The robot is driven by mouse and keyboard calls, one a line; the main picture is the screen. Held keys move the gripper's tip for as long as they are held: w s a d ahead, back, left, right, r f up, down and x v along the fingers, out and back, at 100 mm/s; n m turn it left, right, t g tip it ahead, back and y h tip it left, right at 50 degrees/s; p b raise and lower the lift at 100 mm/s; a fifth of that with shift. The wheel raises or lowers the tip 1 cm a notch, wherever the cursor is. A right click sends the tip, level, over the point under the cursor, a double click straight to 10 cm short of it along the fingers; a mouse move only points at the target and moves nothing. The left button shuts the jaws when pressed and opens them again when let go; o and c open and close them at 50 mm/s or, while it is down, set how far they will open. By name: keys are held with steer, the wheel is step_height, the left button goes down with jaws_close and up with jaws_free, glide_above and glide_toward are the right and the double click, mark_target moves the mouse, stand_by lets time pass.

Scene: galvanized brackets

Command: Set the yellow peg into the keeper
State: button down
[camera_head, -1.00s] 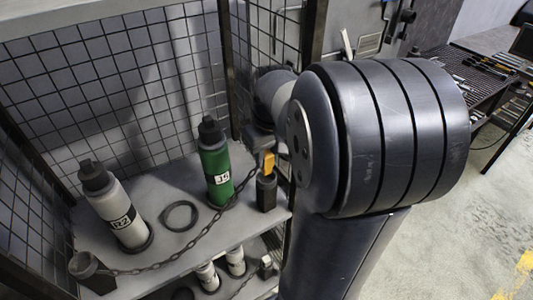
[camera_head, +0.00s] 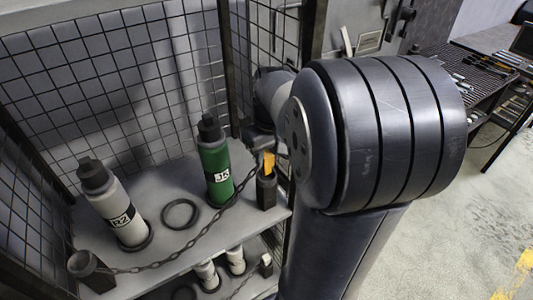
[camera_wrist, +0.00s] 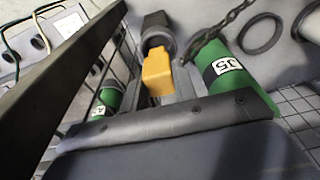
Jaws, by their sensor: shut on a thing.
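The yellow peg (camera_head: 269,163) stands just above the dark keeper (camera_head: 267,189) at the right front of the shelf. In the wrist view the peg (camera_wrist: 157,73) is a yellow block in front of the round, dark keeper (camera_wrist: 157,37). My gripper (camera_wrist: 160,88) is shut on the peg. In the head view my arm hides most of the gripper. The peg's lower end is at the keeper's mouth; I cannot tell how far it is inside. A dark chain (camera_head: 190,243) runs from a dark post on the left up to beside the peg.
A green bottle (camera_head: 215,165) stands close left of the keeper. A grey bottle (camera_head: 117,205), a black ring (camera_head: 180,214) and a dark post (camera_head: 90,270) are farther left. Wire mesh (camera_head: 110,90) closes the back and side. More bottles stand on the shelf below.

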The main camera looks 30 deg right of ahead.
steer(key=shift+f+b, duration=1.05)
steer(key=shift+f, duration=0.55)
steer(key=c, duration=1.1)
jaws_free()
steer(key=shift+r, duration=0.15)
steer(key=shift+o, duration=0.2)
steer(key=shift+r, duration=0.1)
step_height(320, 180, up, 10)
steer(key=shift+f, duration=0.1)
steer(key=shift+f, duration=0.1)
step_height(320, 180, down, 10)
steer(key=shift+r+p, duration=0.25)
steer(key=shift+p, duration=0.1)
steer(key=shift+r+p, duration=0.3)
steer(key=shift+r, duration=0.3)
steer(key=shift+a+r, duration=0.1)
